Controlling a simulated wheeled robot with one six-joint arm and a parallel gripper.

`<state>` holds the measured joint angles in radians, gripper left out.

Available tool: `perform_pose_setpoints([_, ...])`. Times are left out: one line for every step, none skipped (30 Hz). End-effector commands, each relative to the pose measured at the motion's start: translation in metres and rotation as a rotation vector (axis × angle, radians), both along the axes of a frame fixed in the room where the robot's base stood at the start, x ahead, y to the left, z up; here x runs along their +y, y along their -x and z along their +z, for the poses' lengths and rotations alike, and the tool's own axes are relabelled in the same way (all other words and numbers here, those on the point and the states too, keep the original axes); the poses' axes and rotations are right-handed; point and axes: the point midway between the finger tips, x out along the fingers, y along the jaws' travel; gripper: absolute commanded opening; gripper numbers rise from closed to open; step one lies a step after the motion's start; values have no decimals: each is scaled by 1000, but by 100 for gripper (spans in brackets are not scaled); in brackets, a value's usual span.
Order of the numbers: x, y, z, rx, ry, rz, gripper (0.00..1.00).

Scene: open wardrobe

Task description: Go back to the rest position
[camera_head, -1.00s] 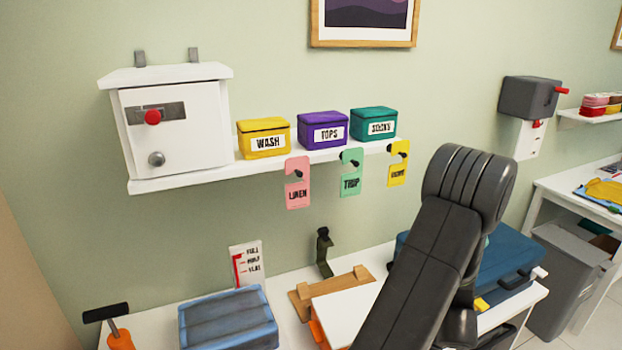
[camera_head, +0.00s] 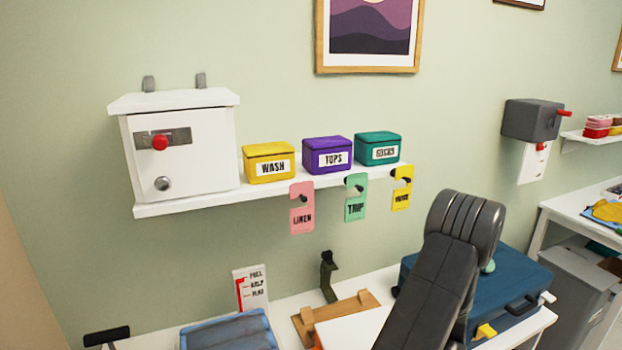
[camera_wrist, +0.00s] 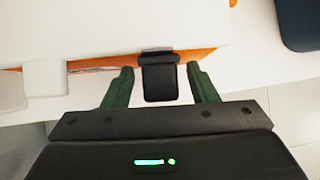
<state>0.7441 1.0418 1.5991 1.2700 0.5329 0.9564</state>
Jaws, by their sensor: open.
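My gripper (camera_wrist: 160,88) shows in the wrist view with its two green fingers apart. A black tab or latch (camera_wrist: 160,78) on the front of an orange-and-white case (camera_wrist: 110,32) lies between the fingers in that picture; I cannot tell whether they touch it. Nothing is seen clamped. In the head view my dark arm stands at the lower right and hides part of the table; my gripper is out of that view.
Above, a wall shelf (camera_head: 200,204) bears a white cabinet (camera_head: 205,150) and labelled boxes (camera_head: 330,154) with hanging tags.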

Motion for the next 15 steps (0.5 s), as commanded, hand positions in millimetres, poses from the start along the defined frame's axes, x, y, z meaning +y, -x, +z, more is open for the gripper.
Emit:
perform_pose_setpoints([0, 1, 1, 0, 0, 0, 53])
perform_pose_setpoints([-1, 1, 2, 0, 1, -1, 53])
perform_pose_setpoints([-1, 3, 5, -1, 1, 0, 53])
perform_pose_setpoints([-2, 4, 7, -1, 1, 0, 53])
perform_pose_setpoints([-3, 5, 9, -3, 2, 0, 53])
perform_pose_setpoints([-3, 8, 13, -2, 0, -2, 53])
perform_pose_setpoints([-4, 10, 15, -2, 0, -2, 53])
perform_pose_setpoints([-5, 12, 19, -3, 2, 0, 53])
perform_pose_setpoints([-6, 15, 24, -3, 2, -1, 53])
perform_pose_setpoints([-6, 17, 28, -3, 2, -2, 53])
perform_pose_setpoints([-7, 20, 31, -2, 3, -1, 53])
perform_pose_setpoints([-8, 23, 36, -2, 3, -1, 53])
perform_pose_setpoints([-9, 25, 40, -3, 2, -1, 53])
perform_pose_setpoints([-10, 28, 44, -3, 2, -1, 53])
perform_pose_setpoints([-11, 31, 49, -3, 2, -2, 53])
